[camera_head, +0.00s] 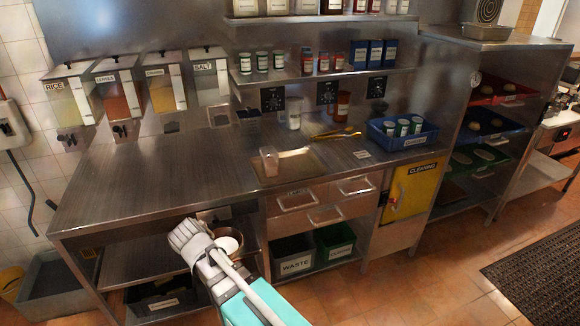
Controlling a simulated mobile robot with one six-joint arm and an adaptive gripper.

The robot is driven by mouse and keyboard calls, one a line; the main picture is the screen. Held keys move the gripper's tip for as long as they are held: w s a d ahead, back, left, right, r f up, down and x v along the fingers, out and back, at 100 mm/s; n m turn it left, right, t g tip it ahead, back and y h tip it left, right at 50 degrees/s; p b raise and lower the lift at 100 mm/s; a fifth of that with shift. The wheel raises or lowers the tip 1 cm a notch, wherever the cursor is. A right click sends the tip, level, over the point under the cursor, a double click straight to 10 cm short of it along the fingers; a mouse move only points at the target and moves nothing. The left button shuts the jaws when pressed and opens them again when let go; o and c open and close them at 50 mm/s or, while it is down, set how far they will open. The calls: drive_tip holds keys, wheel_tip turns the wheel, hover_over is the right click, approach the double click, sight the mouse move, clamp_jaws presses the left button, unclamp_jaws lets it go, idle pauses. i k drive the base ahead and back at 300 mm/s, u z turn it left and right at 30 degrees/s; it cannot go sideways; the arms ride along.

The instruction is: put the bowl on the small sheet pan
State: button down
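A small tan sheet pan (302,172) lies flat on the steel counter. A small pinkish block-like container (269,160) stands at its left edge. A round bowl (231,235) with a pale rim shows low in the opening under the counter, right beside my gripper; part of it is hidden behind my arm. My gripper (187,238) is below and in front of the counter's front edge, left of the bowl. Its fingers are small and seen from behind, so I cannot tell whether they touch the bowl or are open.
The counter's left half (150,170) is bare. A blue crate (402,138) with white-lidded jars stands at its right. Drawers (354,186), a waste bin (294,256) and a green bin (335,243) sit below. Shelves of jars (325,74) hang above the back.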

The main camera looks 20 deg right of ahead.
sight(300, 166)
drive_tip(key=i, duration=0.85)
drive_tip(key=u, duration=0.05)
